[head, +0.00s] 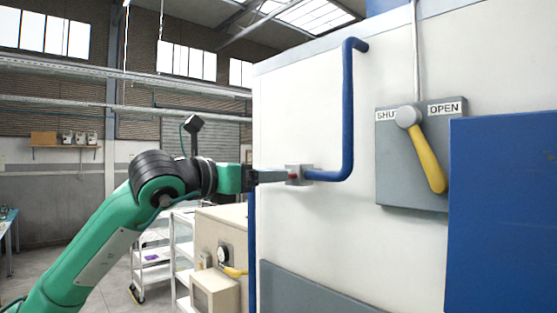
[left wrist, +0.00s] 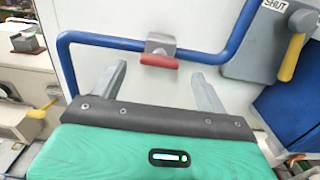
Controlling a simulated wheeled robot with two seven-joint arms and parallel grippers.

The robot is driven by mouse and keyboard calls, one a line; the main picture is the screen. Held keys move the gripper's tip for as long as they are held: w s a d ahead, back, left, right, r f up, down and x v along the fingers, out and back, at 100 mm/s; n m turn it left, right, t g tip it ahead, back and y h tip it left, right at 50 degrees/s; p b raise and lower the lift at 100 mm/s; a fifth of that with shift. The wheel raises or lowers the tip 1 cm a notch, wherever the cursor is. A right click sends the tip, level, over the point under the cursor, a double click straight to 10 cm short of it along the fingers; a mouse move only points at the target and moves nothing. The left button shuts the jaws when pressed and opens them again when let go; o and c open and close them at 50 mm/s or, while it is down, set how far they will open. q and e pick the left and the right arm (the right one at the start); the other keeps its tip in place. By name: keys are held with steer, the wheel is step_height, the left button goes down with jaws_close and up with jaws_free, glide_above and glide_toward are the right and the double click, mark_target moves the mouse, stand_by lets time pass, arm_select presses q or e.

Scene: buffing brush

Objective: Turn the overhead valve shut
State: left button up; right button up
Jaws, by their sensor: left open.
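A grey plate (head: 385,155) labelled SHUT and OPEN carries a round grey hub with a yellow lever (head: 430,165). The lever slants down to the right, below the OPEN label. A blue pipe (head: 348,110) carries a grey valve body (head: 306,172); in the left wrist view the valve body (left wrist: 160,44) has a red handle (left wrist: 159,61) lying roughly along the pipe. My left gripper (head: 287,176) is at this valve. In the left wrist view its fingers (left wrist: 159,71) are open, one either side of the red handle, with nothing visibly held. Contact cannot be told. My right gripper is out of view.
A blue panel (head: 503,215) stands in front at the right. The white cabinet wall (head: 310,110) is close behind the pipe. A lower beige unit with another yellow lever (head: 234,271) and a white shelf cart (head: 152,255) stand below. Open floor lies at the left.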

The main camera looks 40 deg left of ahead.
arm_select(q)
steer(key=w+p, duration=0.1)
steer(key=w, duration=0.1)
steer(key=w+p, duration=0.1)
steer(key=w, duration=0.1)
steer(key=shift+w+d+p, duration=0.2)
steer(key=shift+w+p, duration=0.15)
steer(key=c, duration=1)
